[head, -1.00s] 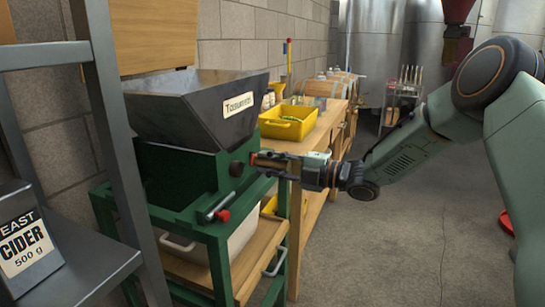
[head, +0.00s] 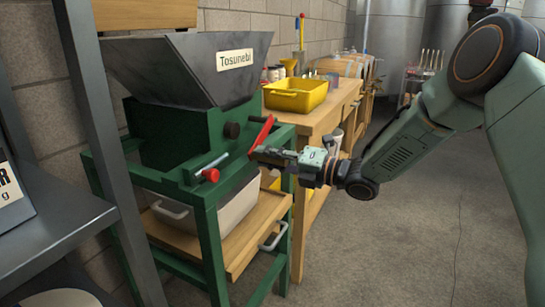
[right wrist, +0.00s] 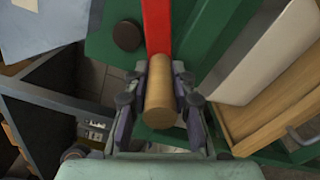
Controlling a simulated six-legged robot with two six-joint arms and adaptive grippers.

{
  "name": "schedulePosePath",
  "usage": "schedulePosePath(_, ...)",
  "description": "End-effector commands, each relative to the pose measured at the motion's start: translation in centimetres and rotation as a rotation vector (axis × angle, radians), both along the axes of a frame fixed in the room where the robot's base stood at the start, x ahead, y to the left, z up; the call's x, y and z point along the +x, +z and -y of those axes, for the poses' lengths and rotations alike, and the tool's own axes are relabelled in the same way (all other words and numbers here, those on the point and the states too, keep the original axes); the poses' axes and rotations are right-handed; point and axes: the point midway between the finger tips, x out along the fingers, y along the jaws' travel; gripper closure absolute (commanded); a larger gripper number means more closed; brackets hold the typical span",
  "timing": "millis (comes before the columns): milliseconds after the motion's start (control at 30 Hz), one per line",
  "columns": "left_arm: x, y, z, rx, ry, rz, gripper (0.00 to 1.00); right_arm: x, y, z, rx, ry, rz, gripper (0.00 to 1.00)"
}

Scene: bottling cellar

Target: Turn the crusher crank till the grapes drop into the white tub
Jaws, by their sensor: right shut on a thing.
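The crusher has a dark grey hopper (head: 190,75) with a name label, above a green body and frame (head: 205,190). Its red crank arm (head: 262,132) sticks out on the right side, tilted, with its upper end leaning right. My right gripper (head: 262,154) is at the arm's lower end. In the right wrist view the gripper's fingers (right wrist: 160,98) are closed around the wooden crank handle (right wrist: 160,85), with the red arm beyond. The white tub (head: 238,212) stands under the crusher, partly hidden by the frame. No grapes show; the hopper's inside is hidden. My left gripper is out of view.
A red-knobbed lever (head: 211,175) sits on the crusher's front. A wooden bench (head: 318,122) with a yellow crate (head: 297,95) stands close behind the gripper. A dark metal shelf (head: 60,225) is at near left. The floor (head: 420,240) at right is clear.

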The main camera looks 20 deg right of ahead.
Motion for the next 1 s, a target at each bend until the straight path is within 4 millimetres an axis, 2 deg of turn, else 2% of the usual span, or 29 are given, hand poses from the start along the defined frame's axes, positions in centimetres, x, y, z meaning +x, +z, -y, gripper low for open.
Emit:
schedulePosePath(300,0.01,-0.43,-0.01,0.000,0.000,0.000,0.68,0.55,-1.02,0.33,0.005,-0.011,-0.003,1.00)
schedulePosePath(800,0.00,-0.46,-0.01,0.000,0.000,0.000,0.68,0.56,-1.14,0.54,0.005,-0.006,-0.004,1.00)
schedulePosePath(833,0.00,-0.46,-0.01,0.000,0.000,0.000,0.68,0.56,-1.14,0.55,0.004,-0.005,-0.003,0.75)
schedulePosePath(1000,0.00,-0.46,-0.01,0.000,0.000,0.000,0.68,0.53,-1.11,0.64,0.004,-0.005,-0.003,0.61)
